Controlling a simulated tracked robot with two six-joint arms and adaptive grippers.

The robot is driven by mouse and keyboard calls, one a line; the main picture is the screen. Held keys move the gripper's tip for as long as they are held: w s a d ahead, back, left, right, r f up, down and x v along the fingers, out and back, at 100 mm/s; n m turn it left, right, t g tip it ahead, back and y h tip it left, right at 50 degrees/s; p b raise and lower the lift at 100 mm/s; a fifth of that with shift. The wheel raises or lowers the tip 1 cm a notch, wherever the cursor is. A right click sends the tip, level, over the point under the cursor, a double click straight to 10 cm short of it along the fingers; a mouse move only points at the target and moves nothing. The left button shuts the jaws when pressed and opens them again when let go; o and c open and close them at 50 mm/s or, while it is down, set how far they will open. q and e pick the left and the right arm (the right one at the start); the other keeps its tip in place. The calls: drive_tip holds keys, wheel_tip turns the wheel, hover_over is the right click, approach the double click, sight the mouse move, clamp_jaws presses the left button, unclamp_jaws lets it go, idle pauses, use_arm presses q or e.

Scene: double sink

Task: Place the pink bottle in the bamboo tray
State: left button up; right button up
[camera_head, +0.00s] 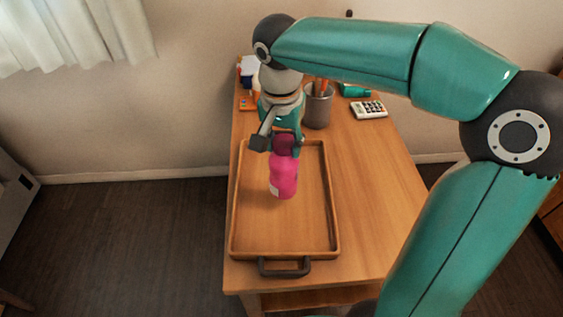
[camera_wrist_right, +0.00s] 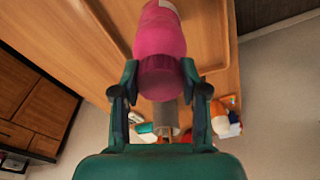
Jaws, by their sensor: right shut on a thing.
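The pink bottle (camera_head: 284,178) is over the far part of the bamboo tray (camera_head: 333,215) in the head view, roughly upright. I cannot tell whether its base touches the tray floor. My right gripper (camera_head: 277,142) is shut on the bottle's dark pink cap end from above. In the right wrist view the bottle (camera_wrist_right: 162,38) lies between the two fingers of my right gripper (camera_wrist_right: 160,88), and part of the tray (camera_wrist_right: 204,35) shows behind it. My left gripper is not in view.
The tray lies on a wooden table, with a dark handle (camera_head: 284,267) at its near end. Behind it stand a grey pen cup (camera_head: 318,107), a white calculator (camera_head: 369,109) and several small items. The table's right side is clear.

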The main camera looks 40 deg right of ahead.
sight(284, 161)
drive_tip(key=shift+f, duration=2.6)
drive_tip(key=shift+f, duration=0.15)
drive_tip(key=o, duration=1.3)
drive_tip(key=r, duration=0.7)
drive_tip(key=a+r, duration=0.1)
drive_tip(key=r, duration=0.3)
drive_tip(key=shift+s+a+r, duration=0.1)
drive_tip(key=shift+s+r, duration=0.1)
drive_tip(key=shift+s, duration=0.05)
drive_tip(key=shift+s+r+p, duration=0.1)
drive_tip(key=shift+r+p, duration=0.2)
drive_tip(key=shift+r, duration=0.15)
